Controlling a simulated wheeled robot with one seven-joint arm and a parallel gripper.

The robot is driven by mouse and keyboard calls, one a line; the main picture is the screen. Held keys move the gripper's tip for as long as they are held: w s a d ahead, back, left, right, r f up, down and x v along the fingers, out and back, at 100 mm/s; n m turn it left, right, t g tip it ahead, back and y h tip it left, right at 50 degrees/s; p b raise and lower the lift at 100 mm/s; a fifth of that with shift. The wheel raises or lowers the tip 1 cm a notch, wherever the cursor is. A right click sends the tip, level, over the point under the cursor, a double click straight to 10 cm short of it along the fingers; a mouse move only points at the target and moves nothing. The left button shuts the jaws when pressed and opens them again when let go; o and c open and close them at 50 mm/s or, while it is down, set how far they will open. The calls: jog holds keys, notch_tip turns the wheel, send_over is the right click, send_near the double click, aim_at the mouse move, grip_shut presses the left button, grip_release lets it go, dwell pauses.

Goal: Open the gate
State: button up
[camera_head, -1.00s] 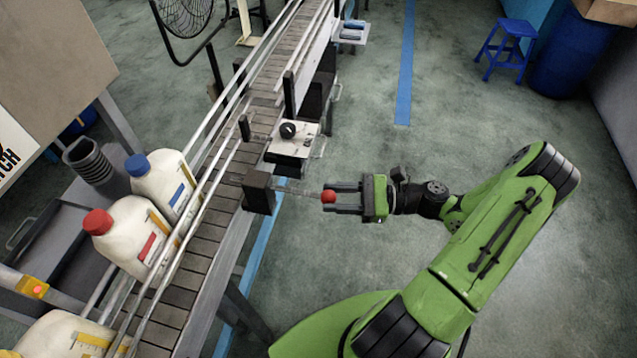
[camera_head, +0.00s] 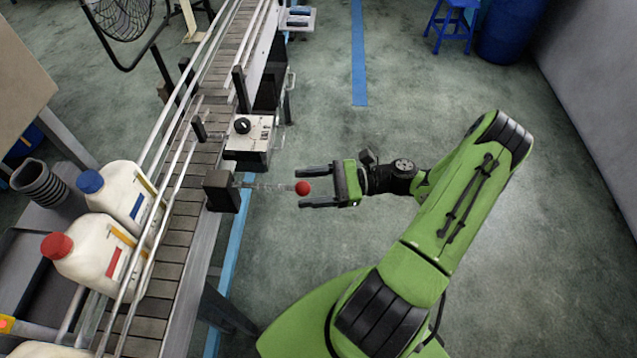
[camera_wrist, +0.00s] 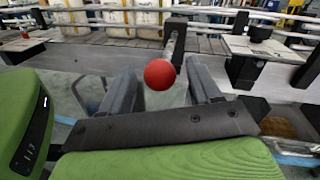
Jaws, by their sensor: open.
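The gate's red ball knob (camera_head: 303,188) sits at the end of a thin, clear-looking rod (camera_head: 265,186). The rod comes out of a dark block (camera_head: 221,191) on the right side of the conveyor. My gripper (camera_head: 299,187) is open, and the knob lies between its fingertips, with a finger on each side. In the wrist view the red knob (camera_wrist: 159,74) shows between my two grey fingers (camera_wrist: 159,92), with gaps on both sides. It partly hides the rod behind it. I cannot tell whether the gate blocks the belt.
The slatted conveyor (camera_head: 172,254) runs along the left with metal rails. A white bottle with a blue cap (camera_head: 122,197) and one with a red cap (camera_head: 97,253) stand there. A control box with a black knob (camera_head: 248,134) is just behind the dark block. Floor on the right is clear.

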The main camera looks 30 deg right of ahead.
jog(key=p+v, duration=0.1)
jog(key=v, duration=1.4)
jog(key=shift+d, duration=0.35)
jog(key=shift+s, duration=0.15)
jog(key=w+a+r+n+g+h, duration=0.3)
jog(key=a+r+n+g+h, duration=0.15)
jog(key=a, duration=0.25)
jog(key=w+a+r+n+g+h, duration=0.2)
jog(key=a+r+n+g+h, duration=0.25)
jog(key=a, duration=0.35)
jog(key=s+a+r+n+t+h, duration=0.5)
jog(key=s+r+n+t+h, duration=0.2)
jog(key=s+r+n, duration=0.2)
jog(key=s+n, duration=0.2)
jog(key=shift+s+a+n, duration=0.2)
jog(key=shift+s+n, duration=0.1)
jog(key=shift+n, duration=0.1)
